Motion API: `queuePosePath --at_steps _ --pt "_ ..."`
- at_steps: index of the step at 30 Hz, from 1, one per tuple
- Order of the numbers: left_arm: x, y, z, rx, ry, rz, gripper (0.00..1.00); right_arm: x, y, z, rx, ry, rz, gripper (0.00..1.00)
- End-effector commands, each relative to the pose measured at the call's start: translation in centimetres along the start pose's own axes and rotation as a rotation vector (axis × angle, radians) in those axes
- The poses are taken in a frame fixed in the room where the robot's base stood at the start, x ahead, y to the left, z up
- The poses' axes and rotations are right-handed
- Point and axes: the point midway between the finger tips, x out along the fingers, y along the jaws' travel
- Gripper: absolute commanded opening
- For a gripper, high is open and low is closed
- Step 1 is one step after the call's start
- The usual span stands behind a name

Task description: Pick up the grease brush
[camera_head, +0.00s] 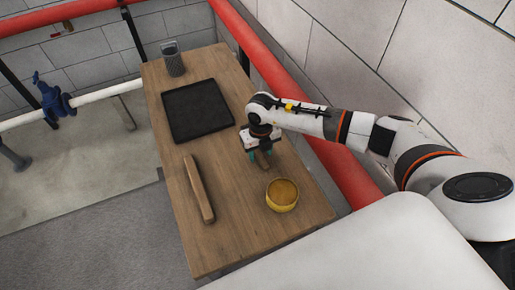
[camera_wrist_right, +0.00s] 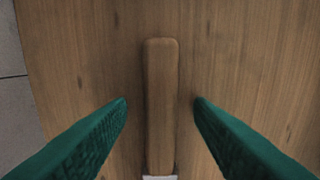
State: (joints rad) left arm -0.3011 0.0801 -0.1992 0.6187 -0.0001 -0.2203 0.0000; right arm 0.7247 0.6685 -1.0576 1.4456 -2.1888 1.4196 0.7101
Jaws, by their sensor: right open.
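The grease brush (camera_wrist_right: 160,105) lies on the wooden table, its plain wooden handle upright in the right wrist view and a pale metal part just showing at the bottom edge. The rest of it is cut off there. In the head view, my right gripper (camera_head: 259,155) hangs over the brush and hides most of it; a bit of its wood (camera_head: 263,163) shows below the fingers. In the right wrist view, the green fingers of my right gripper (camera_wrist_right: 161,103) are apart, one on each side of the handle, with gaps to it. My left gripper is not in view.
On the table (camera_head: 240,235) are a yellow tin (camera_head: 282,195) near the brush, a long wooden bar (camera_head: 199,190) to the left, a black tray (camera_head: 197,110) behind and a dark mesh cup (camera_head: 172,60) at the far end. A red pipe (camera_head: 340,172) runs along the right side.

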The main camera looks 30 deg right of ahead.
Motion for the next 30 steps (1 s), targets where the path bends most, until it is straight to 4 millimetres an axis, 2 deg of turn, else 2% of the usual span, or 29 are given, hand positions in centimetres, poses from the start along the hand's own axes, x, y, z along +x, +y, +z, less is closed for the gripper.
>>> queuePosePath --at_steps 8,15,17,25,30 --pt "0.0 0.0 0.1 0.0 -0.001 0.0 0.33 0.4 0.0 0.0 0.0 0.002 0.0 0.47" --pt "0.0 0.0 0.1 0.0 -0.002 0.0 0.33 0.4 0.0 0.0 0.0 0.001 0.0 0.08" --pt "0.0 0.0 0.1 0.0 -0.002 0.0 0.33 0.3 0.0 0.0 0.0 0.001 0.0 0.0" --pt "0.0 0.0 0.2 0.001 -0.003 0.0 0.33 0.0 0.0 -0.1 0.0 0.003 -0.001 0.0" --pt "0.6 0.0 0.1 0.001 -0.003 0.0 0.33 -2.2 0.1 -0.1 0.0 0.007 -0.001 0.0"
